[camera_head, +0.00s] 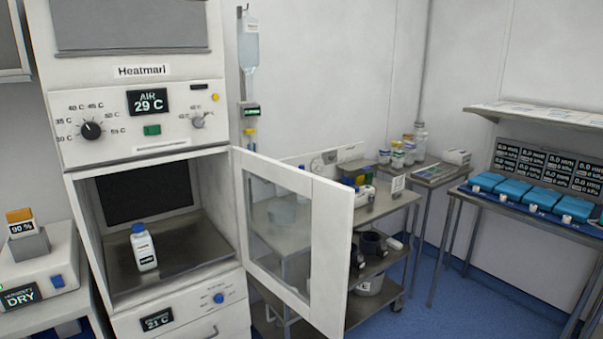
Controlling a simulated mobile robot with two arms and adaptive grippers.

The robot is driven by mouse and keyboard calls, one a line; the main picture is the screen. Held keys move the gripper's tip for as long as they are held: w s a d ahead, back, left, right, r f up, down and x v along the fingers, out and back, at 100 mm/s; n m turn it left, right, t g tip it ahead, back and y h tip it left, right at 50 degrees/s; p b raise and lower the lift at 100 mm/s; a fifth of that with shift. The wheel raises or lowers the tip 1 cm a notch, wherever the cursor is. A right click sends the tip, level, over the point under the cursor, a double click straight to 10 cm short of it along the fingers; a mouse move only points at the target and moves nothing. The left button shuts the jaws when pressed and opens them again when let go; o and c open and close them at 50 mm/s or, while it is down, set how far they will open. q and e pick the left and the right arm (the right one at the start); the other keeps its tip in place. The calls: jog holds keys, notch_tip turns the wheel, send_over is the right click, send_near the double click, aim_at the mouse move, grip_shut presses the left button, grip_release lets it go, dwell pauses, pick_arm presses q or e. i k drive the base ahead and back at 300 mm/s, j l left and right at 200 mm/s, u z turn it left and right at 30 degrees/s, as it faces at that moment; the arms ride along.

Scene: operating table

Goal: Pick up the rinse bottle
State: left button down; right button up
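A small white bottle (144,247) with a blue cap and a dark label stands upright inside the open warming cabinet (60,120). I take it as the rinse bottle, but its label is too small to read. It stands on the cabinet's grey floor (190,258), left of the middle and near the front. The cabinet door (328,250) with its glass pane is swung open to the right. Neither of my grippers shows in the head view.
A steel cart (385,208) with dark containers on its lower shelf stands behind the open door. A white device (40,275) sits at the left. A table with blue packs (530,192) is at the right. Blue floor (470,290) is clear at the lower right.

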aim_at(141, 241)
jog(key=i+l+u, duration=0.1)
jog(key=u, duration=0.95)
jog(key=i+l+u, duration=0.4)
jog(key=l, duration=0.45)
jog(key=l+u, duration=0.35)
jog(key=l, duration=0.5)
jog(key=i+l+u, duration=0.1)
jog(key=l+u, duration=0.3)
jog(key=l, duration=1.4)
jog(key=k+j, duration=0.15)
jog(key=j, duration=0.2)
jog(key=k+j+z, duration=0.1)
jog(key=j, duration=0.25)
jog(key=k+j, duration=0.2)
jog(key=j, duration=0.15)
